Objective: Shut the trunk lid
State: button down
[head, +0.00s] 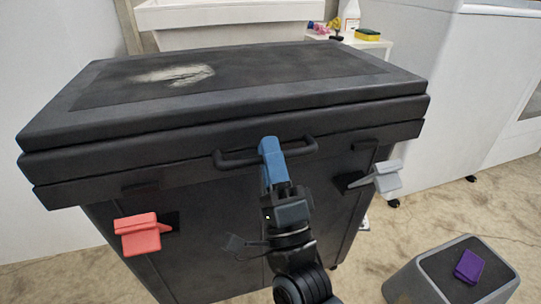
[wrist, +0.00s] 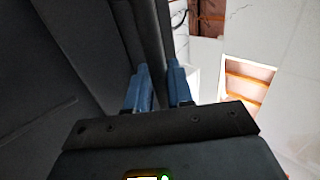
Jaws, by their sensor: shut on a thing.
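The black trunk (head: 228,235) stands in front of me in the head view. Its dark lid (head: 300,62) lies roughly level over the body, with a pale worn patch on top; I cannot tell whether it is fully seated. A dark bar handle (head: 236,160) runs along the lid's front. My gripper (head: 268,146), with blue fingers, is shut on this handle near its middle. The fingers hide part of the bar. In the wrist view, my gripper (wrist: 160,85) has both fingertips around a dark bar beside the trunk's dark surface.
A red latch-like piece (head: 142,235) and a grey one (head: 386,178) stick out from the trunk's front. A grey stool-like box (head: 415,280) bearing a purple object (head: 469,266) stands at lower right. A white cabinet (head: 440,90) stands right of the trunk.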

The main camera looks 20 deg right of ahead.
jog(key=shift+f, duration=0.7)
jog(key=c, duration=1.2)
grip_release()
jog(key=shift+s+r+p+v, duration=0.1)
jog(key=shift+r+p+v, duration=0.1)
jog(key=shift+v, duration=1.7)
jog(key=shift+s+r+p+v, duration=0.1)
jog(key=shift+p+v, duration=0.1)
jog(key=shift+v, duration=1.7)
jog(key=shift+s+f, duration=0.1)
